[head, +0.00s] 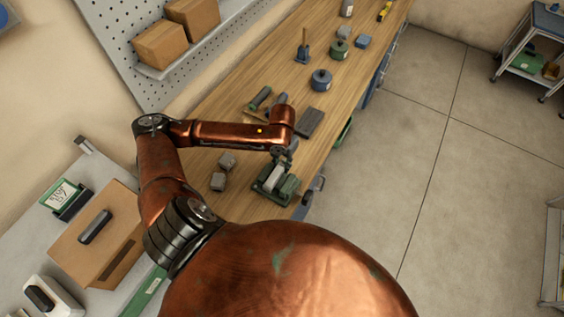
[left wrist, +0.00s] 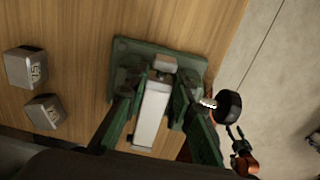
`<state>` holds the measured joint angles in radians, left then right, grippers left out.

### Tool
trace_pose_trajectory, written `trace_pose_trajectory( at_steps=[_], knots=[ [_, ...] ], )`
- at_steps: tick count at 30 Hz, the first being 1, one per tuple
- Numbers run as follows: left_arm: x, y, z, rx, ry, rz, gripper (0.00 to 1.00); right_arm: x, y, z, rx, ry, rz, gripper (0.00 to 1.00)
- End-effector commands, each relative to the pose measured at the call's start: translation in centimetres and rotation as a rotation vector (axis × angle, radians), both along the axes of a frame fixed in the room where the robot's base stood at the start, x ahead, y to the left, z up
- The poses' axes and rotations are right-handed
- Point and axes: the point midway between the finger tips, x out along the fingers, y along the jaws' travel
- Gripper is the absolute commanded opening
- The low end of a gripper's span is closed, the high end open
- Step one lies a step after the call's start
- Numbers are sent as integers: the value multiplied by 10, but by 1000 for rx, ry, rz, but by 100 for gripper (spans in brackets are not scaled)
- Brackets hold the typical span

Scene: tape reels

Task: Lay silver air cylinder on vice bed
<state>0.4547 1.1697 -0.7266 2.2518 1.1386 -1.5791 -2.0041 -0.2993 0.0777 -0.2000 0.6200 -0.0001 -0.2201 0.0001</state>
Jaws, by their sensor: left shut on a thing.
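The green vice (head: 275,185) stands near the front edge of the wooden bench, and it fills the middle of the left wrist view (left wrist: 128,48). My left gripper (head: 282,163) reaches down over it. In the left wrist view its two dark green fingers (left wrist: 158,92) come down on either side of a pale silver piece (left wrist: 151,115), which I take to be the air cylinder. The gripper is shut on it, low over the vice bed. I cannot tell whether the cylinder touches the bed.
Two grey metal blocks (left wrist: 25,67) (left wrist: 45,111) lie left of the vice. A dark flat plate (head: 310,122), a green-handled tool (head: 260,98) and a blue-grey reel (head: 321,79) lie farther along the bench. The floor lies beyond the bench's right edge.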

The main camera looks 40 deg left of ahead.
Motion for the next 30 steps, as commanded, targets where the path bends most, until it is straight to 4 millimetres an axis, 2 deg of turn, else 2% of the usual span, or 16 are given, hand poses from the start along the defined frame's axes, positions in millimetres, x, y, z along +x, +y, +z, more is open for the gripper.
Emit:
trace_pose_trajectory(
  at_steps=[4,30],
  knots=[
    [0,1,-6,3,0,1,0,-1,2,-3,2,1,-1,49],
    [-1,4,-15,9,7,5,0,-2,-4,-3,-4,2,1,49]
  ],
)
